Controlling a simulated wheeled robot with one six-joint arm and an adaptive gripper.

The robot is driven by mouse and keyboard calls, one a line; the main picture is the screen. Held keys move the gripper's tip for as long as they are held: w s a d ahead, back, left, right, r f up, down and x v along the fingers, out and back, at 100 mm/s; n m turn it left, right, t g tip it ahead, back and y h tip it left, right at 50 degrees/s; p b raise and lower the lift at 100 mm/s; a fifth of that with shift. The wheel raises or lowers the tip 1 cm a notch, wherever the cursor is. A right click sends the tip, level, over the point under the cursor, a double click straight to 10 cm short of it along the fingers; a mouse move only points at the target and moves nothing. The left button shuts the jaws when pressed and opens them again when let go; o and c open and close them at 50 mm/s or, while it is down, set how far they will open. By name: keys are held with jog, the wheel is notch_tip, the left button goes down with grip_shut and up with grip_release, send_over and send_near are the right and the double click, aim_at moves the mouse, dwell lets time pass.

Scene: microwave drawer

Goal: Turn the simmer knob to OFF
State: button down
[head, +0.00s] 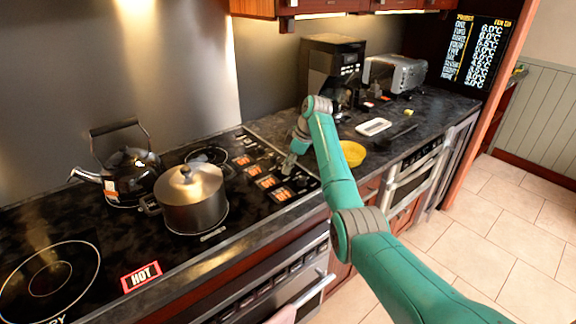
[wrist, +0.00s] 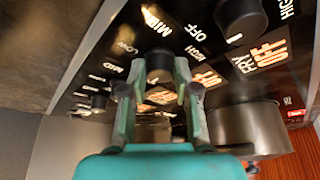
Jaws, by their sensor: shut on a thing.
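In the wrist view a black round knob (wrist: 160,64) stands between the two fingertips of my gripper (wrist: 160,82), which is shut on it. The knob's lit orange nameplate is partly hidden by the fingers, so I cannot read whether it says simmer. Its pointer mark cannot be made out. White words such as LOW, MID, HIGH and OFF lie on the black panel around the knobs. In the head view my gripper (head: 290,160) reaches down to the lit control panel (head: 268,182) of the stove, and the knob there is too small to tell apart.
Another black knob (wrist: 242,18) sits close by, beside a lit FRY OFF plate, and a further knob (wrist: 98,101) is at left. A steel pot (head: 191,200) and black kettle (head: 122,170) stand left of the panel. A yellow bowl (head: 353,153) is to the right.

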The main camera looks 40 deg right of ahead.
jog(key=c, duration=0.9)
grip_release()
jog(key=shift+o, duration=0.2)
jog(key=v, duration=1.2)
jog(key=shift+w, duration=0.1)
jog(key=shift+f, duration=0.1)
